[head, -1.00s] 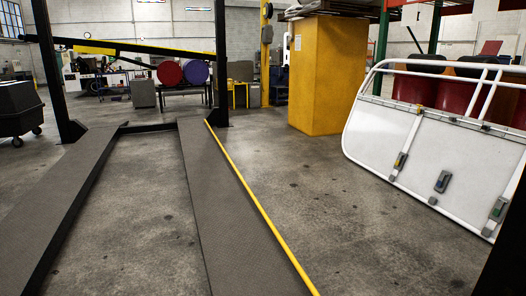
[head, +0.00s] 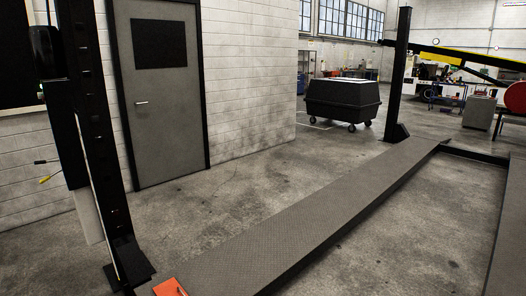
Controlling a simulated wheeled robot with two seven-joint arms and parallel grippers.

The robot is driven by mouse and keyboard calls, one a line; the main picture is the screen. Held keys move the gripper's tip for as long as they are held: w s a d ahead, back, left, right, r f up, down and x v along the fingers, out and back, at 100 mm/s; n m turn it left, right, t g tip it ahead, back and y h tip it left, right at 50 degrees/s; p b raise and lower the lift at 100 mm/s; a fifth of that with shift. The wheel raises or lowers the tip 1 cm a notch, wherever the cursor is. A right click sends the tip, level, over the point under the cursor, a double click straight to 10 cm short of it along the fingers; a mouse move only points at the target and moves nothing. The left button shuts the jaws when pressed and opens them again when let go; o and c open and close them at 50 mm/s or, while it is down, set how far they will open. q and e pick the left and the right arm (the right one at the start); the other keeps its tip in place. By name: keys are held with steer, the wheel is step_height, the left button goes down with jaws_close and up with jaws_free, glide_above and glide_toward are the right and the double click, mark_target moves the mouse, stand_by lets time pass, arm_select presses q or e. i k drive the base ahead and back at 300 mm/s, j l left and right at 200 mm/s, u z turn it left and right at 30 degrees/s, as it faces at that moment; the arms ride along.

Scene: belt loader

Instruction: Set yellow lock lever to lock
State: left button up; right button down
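The lock levers are not in view now, and neither is the white-railed panel that carried small yellow, blue and green-marked fittings in the earlier frame. A small yellow-ended piece (head: 50,178) sticks out from the black post at the left; I cannot tell what it is. Neither of my grippers shows in the head view.
A black lift post (head: 103,150) stands at the left, with a flat orange object (head: 170,287) near its foot. A long grey ramp (head: 310,215) crosses the floor. A grey door (head: 160,95) and a black wheeled bin (head: 342,100) stand behind. Open floor lies between.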

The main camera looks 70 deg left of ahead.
mark_target(45, 179)
steer(key=u, duration=3.6)
steer(key=j, duration=0.5)
steer(key=i+j, duration=0.1)
steer(key=j, duration=0.35)
steer(key=i+j, duration=0.15)
steer(key=j, duration=0.3)
steer(key=i+j, duration=0.1)
steer(key=j, duration=0.35)
steer(key=i+j, duration=0.1)
steer(key=j, duration=0.35)
steer(key=i+j, duration=0.2)
steer(key=i, duration=0.35)
steer(key=i+j, duration=0.15)
steer(key=i, duration=0.4)
steer(key=i+j, duration=0.2)
steer(key=i, duration=0.35)
steer(key=i+l, duration=0.45)
steer(key=l, duration=0.15)
steer(key=i+l, duration=0.45)
steer(key=l, duration=0.15)
steer(key=i+l, duration=0.45)
steer(key=l, duration=0.15)
